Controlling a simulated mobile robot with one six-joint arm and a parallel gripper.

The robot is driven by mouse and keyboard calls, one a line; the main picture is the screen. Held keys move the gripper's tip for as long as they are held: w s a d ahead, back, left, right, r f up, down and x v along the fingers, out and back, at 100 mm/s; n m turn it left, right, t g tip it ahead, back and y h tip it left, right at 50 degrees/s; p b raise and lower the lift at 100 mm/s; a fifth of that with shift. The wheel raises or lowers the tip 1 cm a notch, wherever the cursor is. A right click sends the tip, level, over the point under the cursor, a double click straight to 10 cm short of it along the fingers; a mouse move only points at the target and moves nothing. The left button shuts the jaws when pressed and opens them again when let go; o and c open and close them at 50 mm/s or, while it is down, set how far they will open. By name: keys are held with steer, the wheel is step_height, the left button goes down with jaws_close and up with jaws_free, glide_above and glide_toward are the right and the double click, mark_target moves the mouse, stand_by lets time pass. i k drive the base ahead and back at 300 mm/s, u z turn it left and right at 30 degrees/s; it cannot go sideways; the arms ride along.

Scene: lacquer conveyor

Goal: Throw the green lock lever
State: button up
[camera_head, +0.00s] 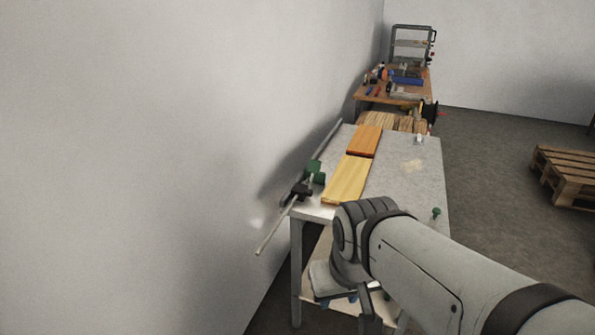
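A grey-topped table (400,180) stands along the left wall. On its left edge a green part (314,172) sits beside a black clamp-like block (301,191) on a long metal rod (274,226). A second small green knob (436,212) stands at the table's right edge. I cannot tell from this view which green part is the lock lever. My arm reaches in from the lower right, and my gripper (368,308) hangs low by the table's near end, apart from both green parts. Its fingers are small and partly hidden by my arm, so their opening is unclear.
An orange board (364,140) and a yellow board (346,180) lie end to end on the table. A tool-covered workbench (395,88) with a frame (412,43) stands behind. A wooden pallet (567,172) lies at right. The floor between is clear.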

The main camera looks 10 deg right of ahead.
mark_target(314, 166)
steer(key=z, duration=0.5)
steer(key=i, duration=1.55)
steer(key=u, duration=0.4)
